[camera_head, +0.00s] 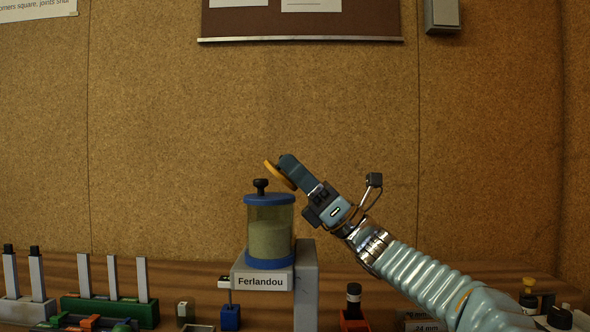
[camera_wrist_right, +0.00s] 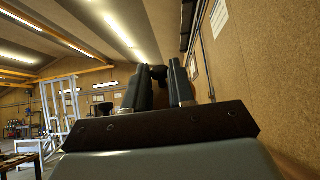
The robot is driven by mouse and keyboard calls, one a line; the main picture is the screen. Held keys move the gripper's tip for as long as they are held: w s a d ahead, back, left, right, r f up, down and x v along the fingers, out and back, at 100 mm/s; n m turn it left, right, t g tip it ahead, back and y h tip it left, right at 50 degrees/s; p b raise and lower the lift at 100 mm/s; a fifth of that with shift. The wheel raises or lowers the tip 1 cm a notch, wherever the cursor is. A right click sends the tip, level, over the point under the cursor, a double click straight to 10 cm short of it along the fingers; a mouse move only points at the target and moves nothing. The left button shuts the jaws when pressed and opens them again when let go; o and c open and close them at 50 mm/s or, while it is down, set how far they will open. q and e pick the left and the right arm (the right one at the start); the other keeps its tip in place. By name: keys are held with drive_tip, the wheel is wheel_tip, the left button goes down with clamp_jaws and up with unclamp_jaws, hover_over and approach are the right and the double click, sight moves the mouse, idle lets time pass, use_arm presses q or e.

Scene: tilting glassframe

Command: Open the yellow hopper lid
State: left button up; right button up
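The yellow lid (camera_head: 279,175) is a thin disc, tilted, above and to the right of the blue-rimmed hopper (camera_head: 269,222) in the head view. My right gripper (camera_head: 288,165) lies along the lid's upper side. In the right wrist view its two fingers (camera_wrist_right: 160,85) close around a dark knob (camera_wrist_right: 158,72); the lid's disc is hidden there. The hopper in view is a clear cylinder with pale contents and a blue top carrying a black knob (camera_head: 261,186). No yellow-rimmed hopper shows. My left gripper is not in view.
The hopper stands on a grey box labelled "Ferlandou" (camera_head: 261,282), beside a taller grey block (camera_head: 306,290). A green rack (camera_head: 110,308) stands to the left and a black-topped red item (camera_head: 353,305) to the right. A cork wall rises behind.

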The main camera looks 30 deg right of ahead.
clamp_jaws()
